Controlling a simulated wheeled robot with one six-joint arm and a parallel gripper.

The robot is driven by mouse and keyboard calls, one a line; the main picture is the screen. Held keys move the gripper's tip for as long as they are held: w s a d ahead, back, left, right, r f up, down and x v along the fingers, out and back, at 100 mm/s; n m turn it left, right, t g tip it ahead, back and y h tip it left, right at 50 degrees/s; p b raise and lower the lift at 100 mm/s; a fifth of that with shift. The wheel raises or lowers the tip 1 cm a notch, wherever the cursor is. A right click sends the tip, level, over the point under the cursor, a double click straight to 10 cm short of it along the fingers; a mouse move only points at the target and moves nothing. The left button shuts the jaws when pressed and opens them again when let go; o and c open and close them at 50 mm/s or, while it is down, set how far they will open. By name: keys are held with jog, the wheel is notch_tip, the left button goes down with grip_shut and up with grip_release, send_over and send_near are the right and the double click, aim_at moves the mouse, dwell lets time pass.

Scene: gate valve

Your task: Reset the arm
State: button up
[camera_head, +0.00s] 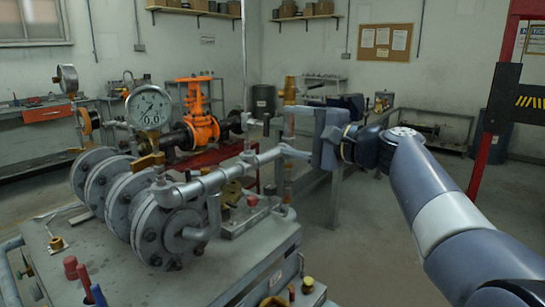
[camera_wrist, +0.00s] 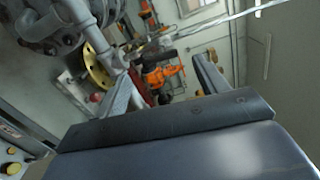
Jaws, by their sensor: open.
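My arm reaches in from the right in the head view. My gripper (camera_head: 284,130) is held out in the air near the middle, pointing left. Its two fingers are apart, with nothing seen between them. In the wrist view, my gripper (camera_wrist: 165,68) also shows its fingers spread. The orange gate valve (camera_head: 200,118) stands behind the pipework in the head view, left of my gripper. It also appears in the wrist view between the fingers, farther off (camera_wrist: 158,75). Whether a finger touches the grey pipe (camera_head: 235,165) I cannot tell.
A flanged pipe assembly (camera_head: 130,195) with a pressure gauge (camera_head: 150,106) fills the left foreground on a grey bench (camera_head: 150,280). A red post (camera_head: 492,110) stands at the right. Open floor (camera_head: 370,240) lies below my arm. A shelf bench (camera_head: 435,125) is at the back.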

aim_at(269, 122)
jog(key=x, duration=0.8)
jog(key=shift+a, duration=0.1)
jog(key=shift+r+m+p, duration=0.25)
jog(key=shift+m+p, duration=0.05)
jog(key=shift+p, duration=0.55)
jog(key=shift+s+d+m+p, duration=0.1)
jog(key=shift+d+m+p, duration=0.1)
jog(key=shift+m+p, duration=0.2)
jog(key=m+p, duration=0.6)
jog(key=p, duration=0.2)
jog(key=shift+r, duration=0.15)
jog(key=m+p, duration=0.4)
jog(key=p, duration=0.3)
jog(key=shift+m, duration=0.4)
jog(key=m+p, duration=0.2)
jog(key=p, duration=0.2)
jog(key=m+p, duration=0.2)
jog(key=p, duration=0.1)
jog(key=shift+w+d+m+p, duration=0.15)
jog(key=shift+w+m+p, duration=0.05)
jog(key=shift+m+p, duration=0.15)
jog(key=shift+b+v, duration=0.55)
jog(key=shift+v, duration=1.5)
